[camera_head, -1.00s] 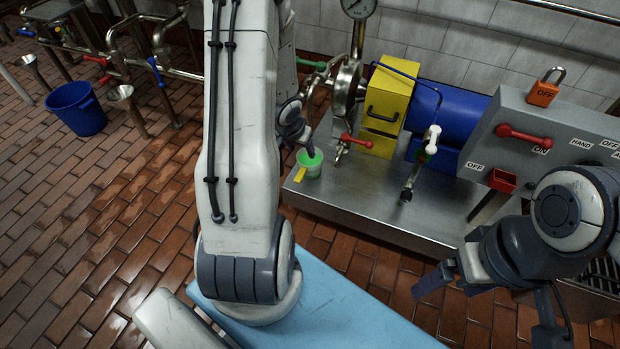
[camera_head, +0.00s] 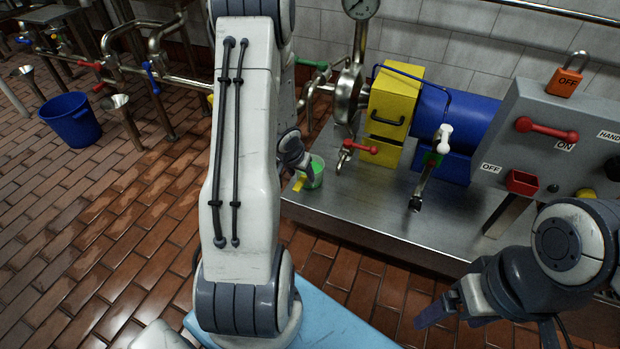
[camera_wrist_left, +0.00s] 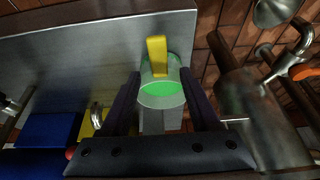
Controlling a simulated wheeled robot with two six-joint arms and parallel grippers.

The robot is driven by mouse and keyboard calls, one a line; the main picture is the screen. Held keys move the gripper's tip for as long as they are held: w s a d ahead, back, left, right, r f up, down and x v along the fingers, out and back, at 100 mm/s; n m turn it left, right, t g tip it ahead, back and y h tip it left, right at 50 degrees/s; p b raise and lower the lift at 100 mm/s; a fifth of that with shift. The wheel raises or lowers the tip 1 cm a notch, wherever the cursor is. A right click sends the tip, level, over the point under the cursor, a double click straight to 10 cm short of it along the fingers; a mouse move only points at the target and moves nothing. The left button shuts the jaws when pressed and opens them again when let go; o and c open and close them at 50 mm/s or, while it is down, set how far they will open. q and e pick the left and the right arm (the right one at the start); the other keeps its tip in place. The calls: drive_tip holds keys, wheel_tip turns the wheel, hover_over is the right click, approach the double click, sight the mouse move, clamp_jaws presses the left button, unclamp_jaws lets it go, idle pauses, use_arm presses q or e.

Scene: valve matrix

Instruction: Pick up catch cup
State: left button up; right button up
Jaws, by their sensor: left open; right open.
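The catch cup (camera_head: 315,172) is a small translucent cup with green inside and a yellow tab. My right gripper (camera_head: 432,318) is open and empty in front of the bench at the lower right.
A red-handled tap (camera_head: 352,148) and a pump with a yellow block (camera_head: 392,110) stand close right of the cup. A grey panel (camera_head: 540,140) with a padlock (camera_head: 566,80) is further right. A blue bucket (camera_head: 72,120) stands on the floor at left.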

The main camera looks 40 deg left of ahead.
use_arm(q)
drive_tip(key=shift+b+x, duration=0.35)
drive_tip(key=shift+x, duration=0.8)
drive_tip(key=shift+r, duration=0.1)
clamp_jaws()
drive_tip(key=shift+r, duration=0.1)
